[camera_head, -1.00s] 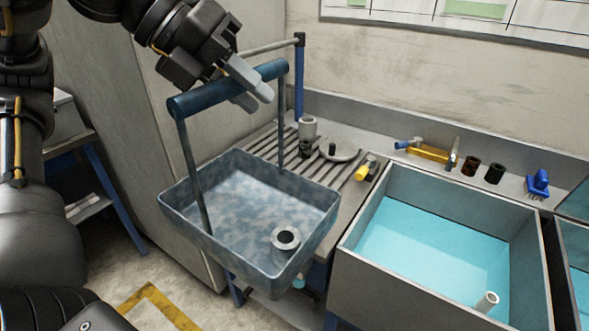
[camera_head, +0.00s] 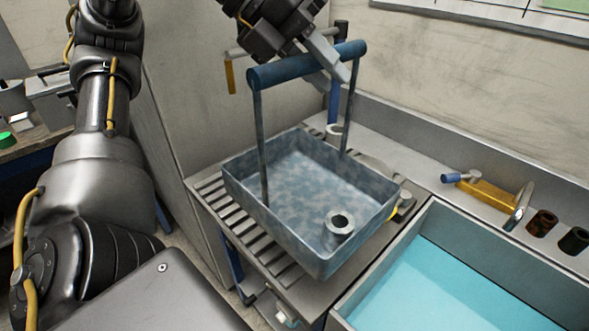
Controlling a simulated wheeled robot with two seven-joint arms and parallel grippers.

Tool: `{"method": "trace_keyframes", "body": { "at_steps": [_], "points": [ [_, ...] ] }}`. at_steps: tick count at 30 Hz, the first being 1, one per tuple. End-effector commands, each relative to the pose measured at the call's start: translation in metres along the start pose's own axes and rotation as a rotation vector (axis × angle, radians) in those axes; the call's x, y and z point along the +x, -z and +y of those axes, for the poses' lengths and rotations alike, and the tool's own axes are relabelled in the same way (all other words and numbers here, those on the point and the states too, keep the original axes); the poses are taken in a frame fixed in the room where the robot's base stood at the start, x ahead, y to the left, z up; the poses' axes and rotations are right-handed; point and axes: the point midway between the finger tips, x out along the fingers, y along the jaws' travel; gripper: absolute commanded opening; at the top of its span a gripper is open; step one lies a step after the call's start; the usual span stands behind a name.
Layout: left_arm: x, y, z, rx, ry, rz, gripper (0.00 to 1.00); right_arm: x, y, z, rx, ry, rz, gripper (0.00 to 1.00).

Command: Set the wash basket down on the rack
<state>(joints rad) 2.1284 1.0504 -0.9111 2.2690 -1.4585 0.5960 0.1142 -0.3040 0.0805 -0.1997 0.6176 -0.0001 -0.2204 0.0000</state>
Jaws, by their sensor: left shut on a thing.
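The wash basket (camera_head: 290,250) is a blue-grey open tray with a tall frame and a blue bar handle (camera_head: 300,66). A grey ring-shaped metal part (camera_head: 339,224) sits inside it near its front right corner. My left gripper (camera_head: 338,62) is shut on the handle at the top. The basket hangs level over the slatted rack (camera_head: 222,211); I cannot tell whether its underside touches the slats. The rack's left slats show, and the basket hides much of the rest. My right gripper is out of view.
A sink basin of blue liquid (camera_head: 452,288) stands right of the rack. The wall is close behind.

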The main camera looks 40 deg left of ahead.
Motion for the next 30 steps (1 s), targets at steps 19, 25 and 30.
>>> {"method": "trace_keyframes", "body": {
  "at_steps": [19,25,30],
  "points": [
    [0.022,-0.054,0.095,-0.009,0.001,-0.001,0.0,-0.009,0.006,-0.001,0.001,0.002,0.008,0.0],
    [0.038,-0.06,0.125,-0.006,0.002,-0.002,0.0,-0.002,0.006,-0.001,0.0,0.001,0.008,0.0],
    [0.043,-0.064,0.136,-0.002,0.001,-0.003,0.0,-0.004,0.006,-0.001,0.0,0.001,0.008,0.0]
  ]
}}
